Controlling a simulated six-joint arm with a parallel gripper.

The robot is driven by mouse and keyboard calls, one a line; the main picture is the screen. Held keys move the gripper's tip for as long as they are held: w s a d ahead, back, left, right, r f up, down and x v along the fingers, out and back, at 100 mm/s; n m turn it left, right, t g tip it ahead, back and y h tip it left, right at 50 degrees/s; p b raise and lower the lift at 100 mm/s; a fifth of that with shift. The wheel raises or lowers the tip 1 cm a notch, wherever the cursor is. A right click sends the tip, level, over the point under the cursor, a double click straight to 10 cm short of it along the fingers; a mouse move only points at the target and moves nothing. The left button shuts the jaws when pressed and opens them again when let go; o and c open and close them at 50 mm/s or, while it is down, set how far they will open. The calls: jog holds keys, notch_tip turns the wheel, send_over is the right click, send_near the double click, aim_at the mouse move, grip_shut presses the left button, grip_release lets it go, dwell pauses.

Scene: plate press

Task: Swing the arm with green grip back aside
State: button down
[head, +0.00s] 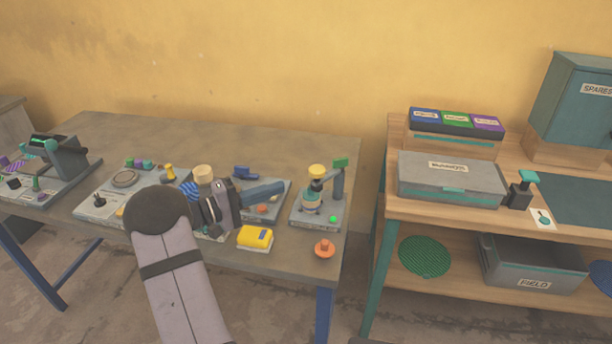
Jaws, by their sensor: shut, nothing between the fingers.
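A slate-blue arm with a green grip (341,163) stands on a grey base plate (301,218) near the table's right end. It reaches toward a yellow knob (317,171) above a round pale-and-teal part (311,201). Whether the arm lies over that part or beside it is hard to tell. A green spot (333,219) shows on the base's front corner. My gripper (226,208) is left of this station, over the middle of the table. It is shut and empty; its fingertips are not clearly seen. A slate-blue bar (264,192) shows just right of it.
A yellow block (255,237) and an orange knob (324,249) lie near the front edge. Other stations stand left, one with a dark raised head (66,157). A wooden shelf bench (400,135) with a grey box (452,180) stands right. The table's back strip is clear.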

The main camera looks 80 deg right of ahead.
jog(key=p, duration=0.2)
send_near(330, 171)
jog(key=s+d, duration=0.1)
jog(key=d, duration=0.2)
jog(key=shift+s+f, duration=0.35)
jog(key=shift+f, duration=0.05)
